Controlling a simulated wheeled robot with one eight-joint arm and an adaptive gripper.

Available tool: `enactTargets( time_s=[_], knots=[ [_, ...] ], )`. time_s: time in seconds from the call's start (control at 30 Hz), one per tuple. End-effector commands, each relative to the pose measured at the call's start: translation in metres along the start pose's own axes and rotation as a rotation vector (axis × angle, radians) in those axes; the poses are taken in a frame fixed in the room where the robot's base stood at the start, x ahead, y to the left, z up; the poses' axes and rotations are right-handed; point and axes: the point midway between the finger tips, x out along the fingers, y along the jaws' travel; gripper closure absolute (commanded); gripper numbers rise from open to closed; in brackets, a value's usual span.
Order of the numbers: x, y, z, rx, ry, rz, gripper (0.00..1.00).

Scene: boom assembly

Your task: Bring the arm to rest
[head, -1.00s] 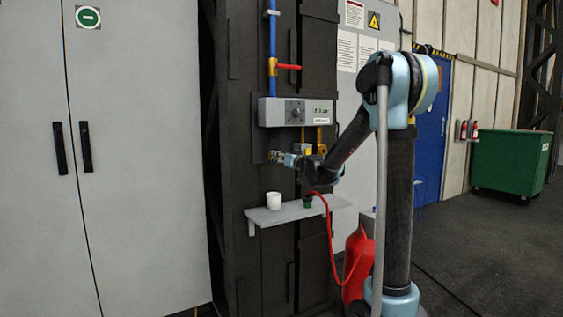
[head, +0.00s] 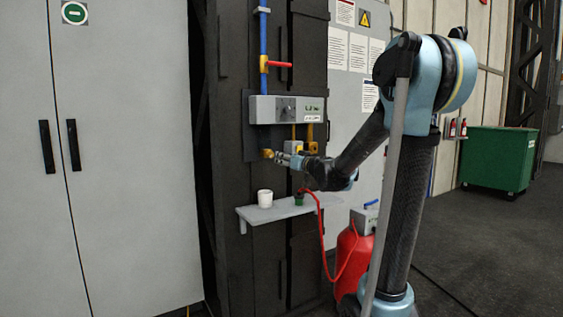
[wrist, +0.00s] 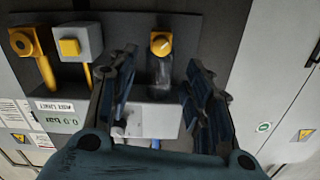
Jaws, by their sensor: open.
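My gripper (head: 284,158) is at the end of my arm in the head view, in front of the dark column and below the grey control box (head: 288,109). In the wrist view my gripper (wrist: 163,62) has its two dark fingers spread apart with nothing held between them. A yellow round fitting (wrist: 161,43) shows beyond the gap between the fingertips. I cannot tell the exact distance from the fingers to it.
A shelf (head: 245,215) below holds a white cup (head: 265,199) and a green-based item (head: 299,199). A red hose runs down near a red tank (head: 350,255). A blue pipe with a red-handled valve (head: 277,64) rises above. Open floor lies to the right.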

Motion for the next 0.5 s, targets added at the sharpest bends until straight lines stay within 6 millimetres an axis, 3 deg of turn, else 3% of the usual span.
enactTargets(
  time_s=[0.5],
  knots=[
    [-0.0096, 0.0000, 0.0003, 0.000, -0.001, 0.000, 0.54]
  ],
)
